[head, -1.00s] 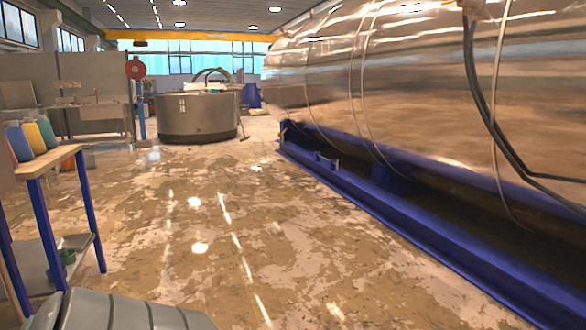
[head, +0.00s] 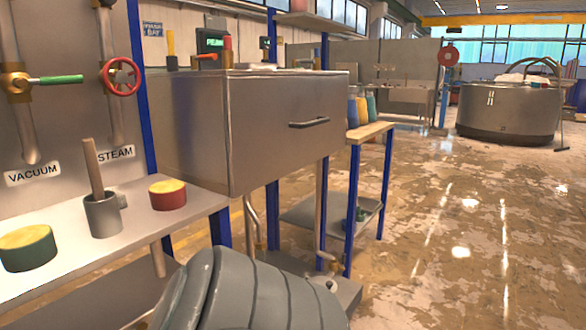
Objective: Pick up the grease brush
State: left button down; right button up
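A wooden handle (head: 93,168) stands tilted in a small grey metal cup (head: 103,216) on the light shelf at the left. It looks like the grease brush, but its lower end is hidden inside the cup, so I cannot see bristles. Neither of my grippers is in view. A grey ribbed part of my own body fills the bottom middle.
A green tin (head: 28,250) and a red tin (head: 167,195) flank the cup on the shelf (head: 140,222). A grey metal box (head: 265,125) with a handle juts out behind. Vacuum and steam valves (head: 120,77) are above. The floor to the right is clear.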

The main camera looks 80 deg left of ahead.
aim_at(89, 148)
jog(key=u, duration=2.3)
jog(key=k+u, duration=0.1)
jog(key=u, duration=0.3)
jog(key=k+l+u, duration=0.1)
jog(key=u, duration=0.7)
jog(key=k+j, duration=0.05)
